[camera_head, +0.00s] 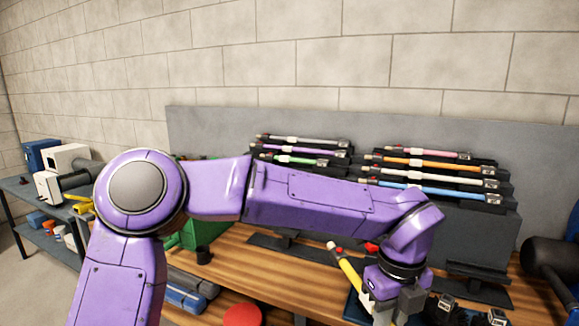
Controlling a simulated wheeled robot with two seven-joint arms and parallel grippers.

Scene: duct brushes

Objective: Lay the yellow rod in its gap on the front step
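The yellow rod (350,271), with a red and dark tip, slants down to the right into the grey fingers of my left gripper (395,305). The gripper looks shut on it, low at the front right of the bench; the rod's far end is hidden. Behind my purple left arm stand two stepped racks. The left rack (258,153) shows a grey, a purple and a green rod (290,159). The right rack (366,160) shows a pink, an orange, a white and a blue rod (450,193). My arm hides the lower left rack, and no gap is clearly visible. My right gripper is out of view.
A grey panel (210,130) stands behind the racks. A green bin (188,238) and a black cup (203,254) stand left on the wooden bench (235,270). A red round object (243,315) is at the front. A bulky dark object (548,257) is at the right.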

